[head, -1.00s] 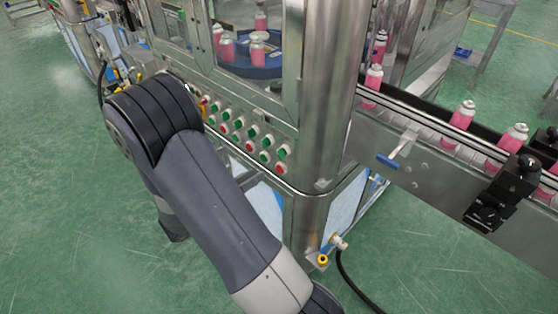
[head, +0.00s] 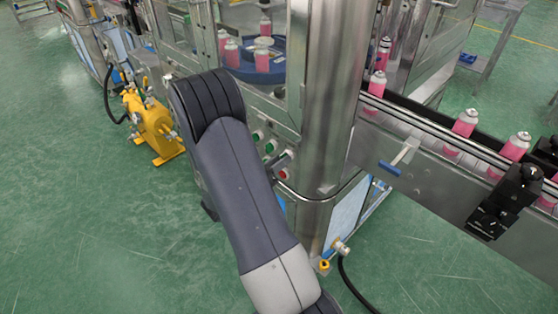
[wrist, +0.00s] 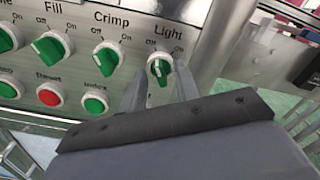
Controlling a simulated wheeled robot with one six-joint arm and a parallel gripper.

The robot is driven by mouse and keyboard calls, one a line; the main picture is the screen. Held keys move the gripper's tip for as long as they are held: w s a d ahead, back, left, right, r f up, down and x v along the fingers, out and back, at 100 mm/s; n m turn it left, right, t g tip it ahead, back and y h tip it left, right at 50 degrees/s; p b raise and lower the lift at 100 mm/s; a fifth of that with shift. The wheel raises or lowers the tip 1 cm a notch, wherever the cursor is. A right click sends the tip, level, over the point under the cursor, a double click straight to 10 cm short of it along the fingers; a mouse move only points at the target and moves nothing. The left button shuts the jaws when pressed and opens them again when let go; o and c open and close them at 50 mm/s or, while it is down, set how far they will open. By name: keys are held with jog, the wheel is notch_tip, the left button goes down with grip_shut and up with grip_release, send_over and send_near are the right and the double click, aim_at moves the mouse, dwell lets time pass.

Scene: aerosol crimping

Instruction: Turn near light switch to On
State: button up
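The light switch (wrist: 159,70) is a green knob in a pale ring, under the word "Light" at the right end of the panel in the wrist view. Its handle stands nearly upright; I cannot tell clearly whether it points at Off or On. My gripper (wrist: 160,80) is open, with one finger on the left and one on the right of the knob. I see no clear grip on it. In the head view my arm covers most of the panel, and the switch cannot be made out there.
Left of it are the Crimp knob (wrist: 107,57), the Fill knob (wrist: 52,47), a red button (wrist: 49,97) and a green Index button (wrist: 95,103). A steel post (head: 333,110) stands right of the panel. A conveyor (head: 430,150) carries pink cans. A yellow machine (head: 150,125) stands left.

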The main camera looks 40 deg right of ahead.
jog(key=shift+d, duration=0.2)
jog(key=shift+c, duration=0.5)
grip_shut()
jog(key=shift+f+m+b, duration=0.1)
jog(key=shift+m+b, duration=0.2)
jog(key=shift+b, duration=0.15)
jog(key=shift+s+m+b, duration=0.1)
jog(key=shift+m+b, duration=5.5)
jog(key=shift+b, duration=0.6)
